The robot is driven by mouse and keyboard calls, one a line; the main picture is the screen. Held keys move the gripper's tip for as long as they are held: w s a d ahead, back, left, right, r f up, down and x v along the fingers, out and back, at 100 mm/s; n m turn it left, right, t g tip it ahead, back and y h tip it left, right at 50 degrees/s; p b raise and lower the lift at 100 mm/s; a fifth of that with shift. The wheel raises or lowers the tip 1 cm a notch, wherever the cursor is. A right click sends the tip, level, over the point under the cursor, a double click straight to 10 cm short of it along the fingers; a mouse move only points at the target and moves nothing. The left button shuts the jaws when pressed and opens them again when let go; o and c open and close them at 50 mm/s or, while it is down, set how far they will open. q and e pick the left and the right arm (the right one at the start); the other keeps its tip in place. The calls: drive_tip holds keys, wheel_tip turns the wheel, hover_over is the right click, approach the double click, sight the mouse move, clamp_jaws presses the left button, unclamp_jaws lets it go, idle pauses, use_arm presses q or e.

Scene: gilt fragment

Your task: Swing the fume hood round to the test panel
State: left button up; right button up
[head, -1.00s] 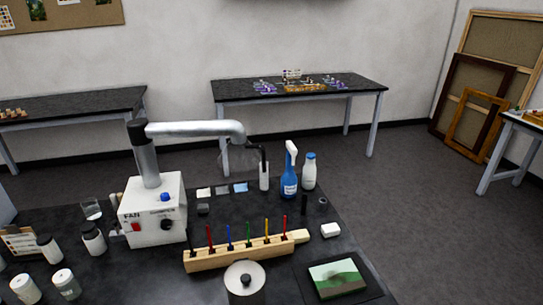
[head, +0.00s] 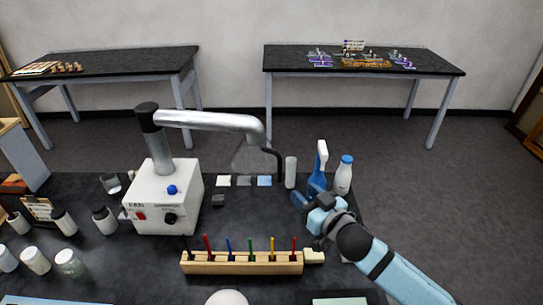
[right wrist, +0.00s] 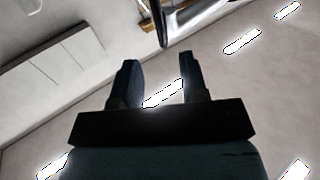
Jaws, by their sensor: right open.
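The fume hood (head: 247,157) is a clear funnel at the end of a silver duct arm (head: 208,120). A bent black handle (head: 272,154) hangs beside it. The arm rises from a white fan box (head: 165,200) and points right. A panel with a green picture (head: 340,301), likely the test panel, is cut by the bottom edge. My right gripper (head: 309,199) is open, right of and nearer than the hood, apart from the handle, by the blue spray bottle. The right wrist view shows its fingers (right wrist: 163,82) apart and empty. My left gripper is out of view.
The blue spray bottle (head: 318,170), a white bottle (head: 343,176) and a white cylinder (head: 291,172) stand right of the hood. A wooden rack (head: 240,264) with coloured sticks lies in front. Several jars (head: 65,222) stand at left. Bench between fan box and rack is mostly clear.

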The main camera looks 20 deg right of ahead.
sight(281, 172)
drive_tip(key=b+x, duration=0.2)
drive_tip(key=x, duration=1.1)
drive_tip(key=shift+d+f, duration=0.1)
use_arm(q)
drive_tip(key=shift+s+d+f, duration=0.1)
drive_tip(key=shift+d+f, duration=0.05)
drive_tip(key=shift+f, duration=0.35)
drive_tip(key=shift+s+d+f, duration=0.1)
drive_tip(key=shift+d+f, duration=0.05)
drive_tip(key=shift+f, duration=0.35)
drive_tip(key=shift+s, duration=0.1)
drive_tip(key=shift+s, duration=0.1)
use_arm(e)
clamp_jaws()
